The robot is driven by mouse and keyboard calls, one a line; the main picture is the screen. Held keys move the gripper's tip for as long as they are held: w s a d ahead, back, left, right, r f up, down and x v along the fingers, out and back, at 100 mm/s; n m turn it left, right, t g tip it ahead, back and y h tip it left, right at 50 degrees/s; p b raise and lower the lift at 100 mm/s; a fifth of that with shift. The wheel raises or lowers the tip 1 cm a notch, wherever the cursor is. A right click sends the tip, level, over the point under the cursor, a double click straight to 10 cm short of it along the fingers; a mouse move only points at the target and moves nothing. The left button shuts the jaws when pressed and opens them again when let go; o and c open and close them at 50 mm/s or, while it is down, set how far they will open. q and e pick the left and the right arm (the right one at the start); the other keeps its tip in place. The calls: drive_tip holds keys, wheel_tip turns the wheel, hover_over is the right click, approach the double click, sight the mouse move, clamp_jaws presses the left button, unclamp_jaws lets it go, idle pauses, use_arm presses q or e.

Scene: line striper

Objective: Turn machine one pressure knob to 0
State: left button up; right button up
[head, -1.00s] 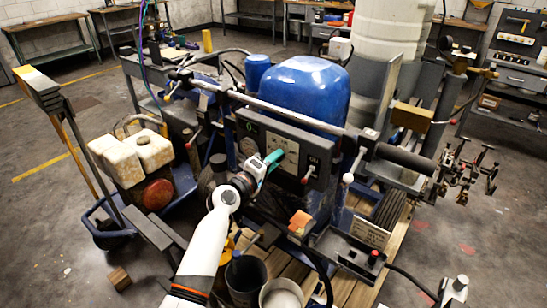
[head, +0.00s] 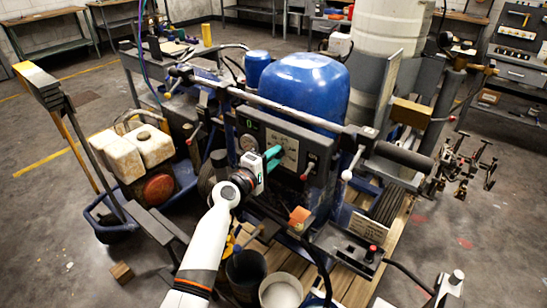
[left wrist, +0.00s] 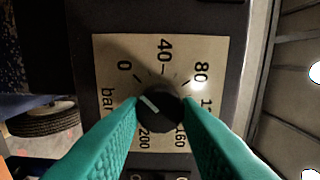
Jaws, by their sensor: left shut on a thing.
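The pressure knob (left wrist: 163,107) is round and black with a white pointer line, on a pale dial plate (left wrist: 112,48) marked bar, 0, 40, 80, 160 and 200. The pointer is aimed up and left, toward the 0 side of the scale. My left gripper (left wrist: 162,104) has its teal fingers on both sides of the knob, shut on it. In the head view the left gripper (head: 273,158) is at the dark front panel (head: 310,150) of the machine; the knob is hidden there behind the fingers. My right gripper is out of view.
A grey handlebar (head: 270,106) runs above the panel, before the blue tank (head: 305,88). Buckets (head: 281,290) stand below my left arm. Open floor lies at the left.

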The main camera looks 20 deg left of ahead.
use_arm(q)
drive_tip(key=o, duration=1)
drive_tip(key=b+v, duration=0.2)
drive_tip(key=v, duration=1)
